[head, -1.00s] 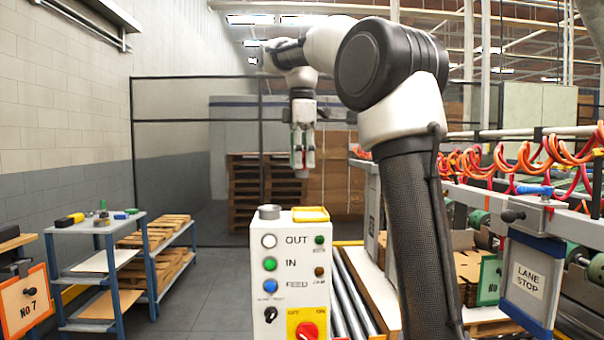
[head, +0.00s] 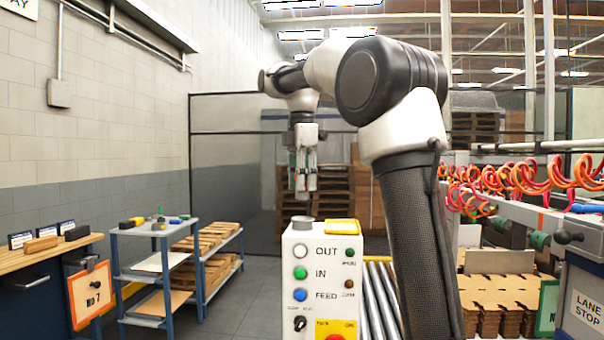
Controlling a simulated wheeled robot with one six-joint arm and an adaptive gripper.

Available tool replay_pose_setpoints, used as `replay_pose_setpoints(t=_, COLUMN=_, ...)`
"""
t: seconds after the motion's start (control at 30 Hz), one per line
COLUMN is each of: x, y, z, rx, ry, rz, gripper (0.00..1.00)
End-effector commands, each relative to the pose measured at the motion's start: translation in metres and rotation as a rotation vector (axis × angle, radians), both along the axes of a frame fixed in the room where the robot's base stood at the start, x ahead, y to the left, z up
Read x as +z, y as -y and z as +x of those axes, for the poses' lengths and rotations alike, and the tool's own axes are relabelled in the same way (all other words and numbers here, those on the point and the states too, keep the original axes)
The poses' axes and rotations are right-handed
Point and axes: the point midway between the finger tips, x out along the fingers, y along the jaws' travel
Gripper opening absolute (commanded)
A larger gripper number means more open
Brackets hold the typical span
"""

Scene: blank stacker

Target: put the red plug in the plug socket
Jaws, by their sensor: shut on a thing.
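My gripper (head: 304,190) hangs straight down from my arm, over the top of a white control box (head: 318,262). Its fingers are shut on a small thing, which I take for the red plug. The fingers hide most of it and its colour is hard to make out. A grey round ring (head: 303,222), which looks like the plug socket, sits on the left of the box top. In the picture the fingertips are just above the ring, with a small gap. How they line up in depth I cannot tell. The ring's inside is not visible.
A yellow tray (head: 342,227) lies on the box top, right of the ring. Buttons and a red knob (head: 335,337) are on the box front. Roller conveyor (head: 378,295) runs behind. Blue shelving (head: 165,262) with small parts stands at left, with open floor between.

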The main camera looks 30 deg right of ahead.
Motion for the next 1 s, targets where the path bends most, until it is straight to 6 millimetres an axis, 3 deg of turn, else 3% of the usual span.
replay_pose_setpoints(t=0.5, x=-0.041, y=0.000, z=0.000, rx=0.000, ry=-0.001, rz=0.000, gripper=0.08)
replay_pose_setpoints(t=1.0, x=-0.047, y=0.000, z=0.000, rx=-0.001, ry=0.001, rz=0.000, gripper=0.08)
